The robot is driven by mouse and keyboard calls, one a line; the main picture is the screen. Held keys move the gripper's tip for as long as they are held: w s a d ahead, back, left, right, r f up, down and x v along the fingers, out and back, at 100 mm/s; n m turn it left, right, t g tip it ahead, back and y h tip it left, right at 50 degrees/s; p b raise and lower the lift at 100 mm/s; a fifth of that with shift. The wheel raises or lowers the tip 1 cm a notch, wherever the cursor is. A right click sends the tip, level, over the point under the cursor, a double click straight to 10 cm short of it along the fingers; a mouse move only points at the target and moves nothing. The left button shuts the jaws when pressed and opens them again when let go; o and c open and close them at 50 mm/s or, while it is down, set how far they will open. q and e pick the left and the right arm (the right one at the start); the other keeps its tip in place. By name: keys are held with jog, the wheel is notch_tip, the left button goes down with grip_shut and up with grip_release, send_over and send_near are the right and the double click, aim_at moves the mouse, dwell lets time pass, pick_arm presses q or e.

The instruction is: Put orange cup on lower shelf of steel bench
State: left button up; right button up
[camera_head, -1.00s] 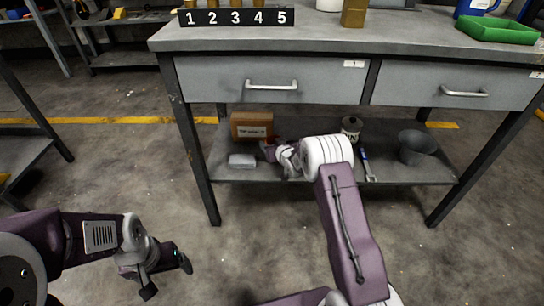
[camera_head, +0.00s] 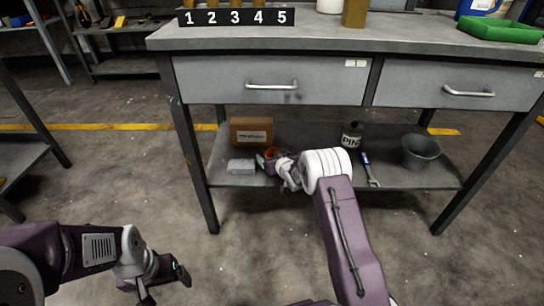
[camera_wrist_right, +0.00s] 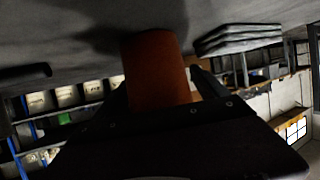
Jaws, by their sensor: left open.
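The orange cup (camera_head: 272,153) is at the front left part of the lower shelf (camera_head: 310,180) of the steel bench (camera_head: 270,80). My right gripper (camera_head: 272,164) reaches in over the shelf's front edge, with its fingers around the cup. In the right wrist view the cup (camera_wrist_right: 157,68) stands between the two dark fingers, which look close against its sides. The picture there is upside down, and the cup's base meets or nearly meets the grey shelf surface. My left gripper (camera_head: 165,285) is open and empty above the floor at lower left.
A cardboard box (camera_head: 251,131) and a light grey block (camera_head: 241,166) are left of the cup. A labelled tin (camera_head: 351,134), a wrench (camera_head: 369,170) and a grey bucket (camera_head: 420,151) stand or lie to the right. The drawers overhang the shelf.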

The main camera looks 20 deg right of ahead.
jog(key=shift+r, duration=0.3)
jog(key=p+v, duration=0.2)
jog(key=v, duration=0.2)
jog(key=p+v, duration=0.3)
jog(key=v, duration=0.1)
jog(key=shift+s+r, duration=0.2)
jog(key=shift+r, duration=0.1)
jog(key=shift+s+d+b, duration=0.1)
jog(key=shift+s+b, duration=0.8)
jog(key=shift+s, duration=0.2)
jog(key=s+a+r+m+g+h, duration=0.1)
jog(key=s+a+g, duration=0.2)
jog(key=s+g, duration=0.9)
jog(key=s, duration=2)
jog(key=shift+s+a+r, duration=0.2)
jog(key=shift+s+r, duration=0.1)
